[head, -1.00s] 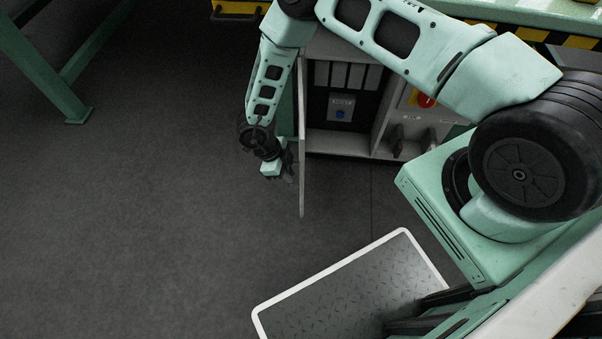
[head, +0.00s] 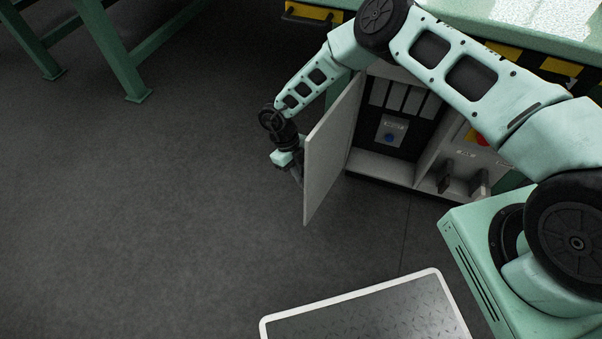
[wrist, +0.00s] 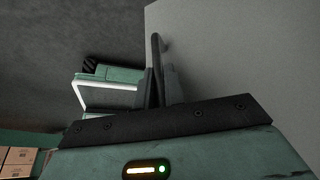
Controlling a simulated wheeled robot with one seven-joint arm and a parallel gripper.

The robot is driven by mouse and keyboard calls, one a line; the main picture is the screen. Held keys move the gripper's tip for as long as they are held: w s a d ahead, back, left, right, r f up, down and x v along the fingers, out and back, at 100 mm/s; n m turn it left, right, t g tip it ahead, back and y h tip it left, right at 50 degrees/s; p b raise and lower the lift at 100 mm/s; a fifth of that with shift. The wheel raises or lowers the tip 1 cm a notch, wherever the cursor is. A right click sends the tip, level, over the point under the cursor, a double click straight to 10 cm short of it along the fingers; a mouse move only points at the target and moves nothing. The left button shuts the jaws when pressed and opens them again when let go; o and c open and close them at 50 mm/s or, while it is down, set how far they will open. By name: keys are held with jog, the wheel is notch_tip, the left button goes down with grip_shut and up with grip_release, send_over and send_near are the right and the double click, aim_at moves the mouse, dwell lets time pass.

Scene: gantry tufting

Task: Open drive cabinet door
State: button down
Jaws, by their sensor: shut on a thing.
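The drive cabinet door (head: 330,150), a pale grey panel, stands swung well out from the cabinet (head: 385,178) in the head view. The cabinet interior shows, with grey modules and a blue knob. My gripper (head: 295,172) is at the outer left face of the door, near its free edge. In the wrist view the door (wrist: 240,60) fills the upper right, and my gripper (wrist: 158,88) is shut on the dark door handle (wrist: 157,55). The far part of the handle meets the door face.
A diamond-plate platform with a white rim (head: 350,300) lies on the floor in front of the cabinet. Green table legs (head: 110,50) stand at upper left. Dark floor left of the door is clear. Cardboard boxes (wrist: 18,160) show in the wrist view.

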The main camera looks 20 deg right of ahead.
jog(key=shift+a, duration=0.1)
jog(key=c, duration=1.5)
grip_release()
jog(key=p+v, duration=0.1)
jog(key=v, duration=0.6)
jog(key=shift+r+p, duration=0.25)
jog(key=shift+p, duration=0.05)
